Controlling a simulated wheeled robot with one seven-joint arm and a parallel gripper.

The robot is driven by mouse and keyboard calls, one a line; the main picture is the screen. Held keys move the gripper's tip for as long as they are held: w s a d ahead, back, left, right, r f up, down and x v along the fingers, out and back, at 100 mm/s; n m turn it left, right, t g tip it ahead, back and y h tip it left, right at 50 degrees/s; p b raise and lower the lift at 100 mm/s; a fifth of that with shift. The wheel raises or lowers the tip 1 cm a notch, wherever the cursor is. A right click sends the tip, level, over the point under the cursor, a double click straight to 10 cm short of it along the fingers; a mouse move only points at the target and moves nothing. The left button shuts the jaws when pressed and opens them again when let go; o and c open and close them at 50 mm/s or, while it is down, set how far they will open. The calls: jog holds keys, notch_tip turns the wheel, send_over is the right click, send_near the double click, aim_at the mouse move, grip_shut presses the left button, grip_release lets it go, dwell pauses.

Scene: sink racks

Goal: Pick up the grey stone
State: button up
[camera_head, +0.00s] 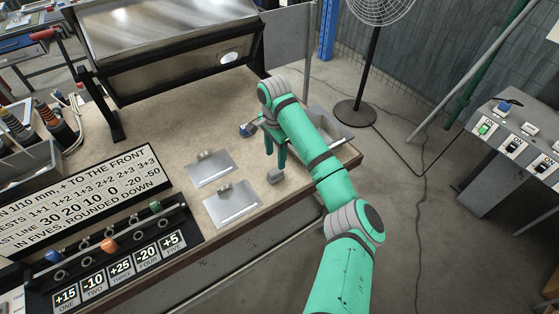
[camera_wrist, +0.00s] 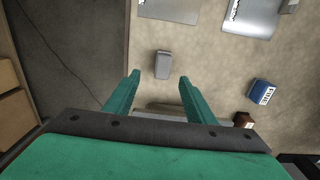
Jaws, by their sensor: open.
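The grey stone (camera_head: 275,176) is a small grey block with rounded edges, lying on the workbench near its front edge. In the wrist view the stone (camera_wrist: 162,64) lies just ahead of the fingertips, roughly centred between them. My gripper (camera_head: 275,158) points down above the bench, close to the stone. In the wrist view my gripper (camera_wrist: 159,76) shows two green fingers spread apart with nothing held between them. I cannot tell exactly how high the fingertips are above the stone.
Two metal plates (camera_head: 210,168) (camera_head: 233,203) lie on the bench to the left. A small blue block (camera_wrist: 262,92) and a brown block (camera_wrist: 243,119) are near the gripper. A metal tray (camera_head: 343,137) sits behind the arm. A number panel (camera_head: 120,265) is at the front left.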

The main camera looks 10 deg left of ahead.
send_over(276, 171)
notch_tip(276, 171, down, 4)
jog(key=shift+f, duration=3.4)
jog(key=c, duration=1.2)
